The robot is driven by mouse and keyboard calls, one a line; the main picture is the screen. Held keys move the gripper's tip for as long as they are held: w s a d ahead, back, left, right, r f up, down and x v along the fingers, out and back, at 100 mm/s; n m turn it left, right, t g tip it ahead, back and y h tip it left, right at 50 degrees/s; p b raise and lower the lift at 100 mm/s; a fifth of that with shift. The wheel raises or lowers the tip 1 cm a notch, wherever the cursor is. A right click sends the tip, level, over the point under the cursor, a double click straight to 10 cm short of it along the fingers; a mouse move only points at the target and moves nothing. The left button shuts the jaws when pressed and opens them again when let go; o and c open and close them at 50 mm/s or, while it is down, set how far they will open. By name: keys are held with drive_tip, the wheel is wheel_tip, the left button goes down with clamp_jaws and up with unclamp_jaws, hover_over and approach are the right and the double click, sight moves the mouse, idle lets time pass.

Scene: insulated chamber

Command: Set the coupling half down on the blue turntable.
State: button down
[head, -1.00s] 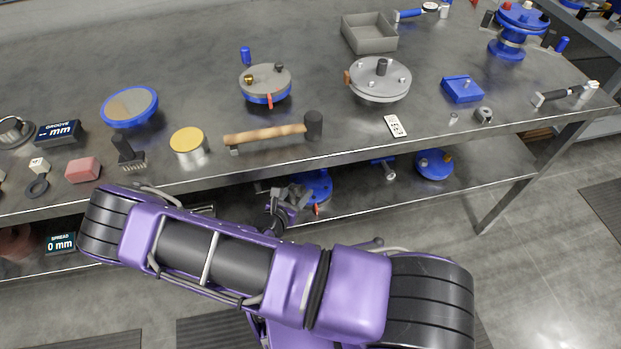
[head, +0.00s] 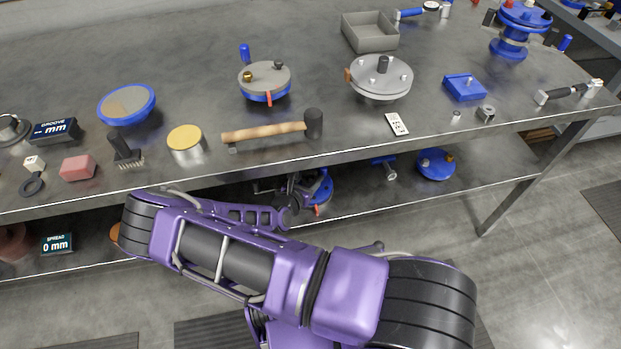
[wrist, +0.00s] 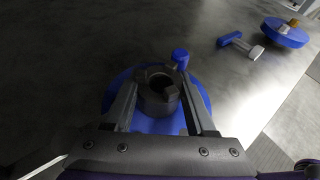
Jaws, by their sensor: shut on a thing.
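The coupling half, a dark grey hollow collar (wrist: 158,94), sits between the two fingers of my gripper (wrist: 156,98) in the wrist view, and the gripper is shut on it. The blue turntable (wrist: 199,101) is a round blue disc below and around the collar in that view, with a blue knob (wrist: 180,56) at its far edge. Whether the collar touches the disc or hangs above it, I cannot tell. In the head view the turntable (head: 323,188) shows partly on the lower shelf. My gripper (head: 295,188) is beside it there, mostly hidden; the collar is not clearly visible.
The bench top (head: 385,147) overhangs the lower shelf close above my arm. A blue disc with a brass knob (head: 435,163) and a blue-and-grey tool (head: 386,167) lie to the right on the shelf. Bare shelf shows left of the turntable in the wrist view.

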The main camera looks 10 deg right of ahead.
drive_tip(key=shift+f, duration=0.2)
drive_tip(key=shift+c, duration=1.1)
unclamp_jaws()
drive_tip(key=shift+r, duration=0.2)
drive_tip(key=shift+s+a+r, duration=0.2)
drive_tip(key=shift+s, duration=0.05)
drive_tip(key=p+v, duration=0.1)
drive_tip(key=v, duration=1)
drive_tip(key=shift+s+p, duration=0.15)
drive_tip(key=shift+p, duration=0.2)
drive_tip(key=shift+r, duration=0.1)
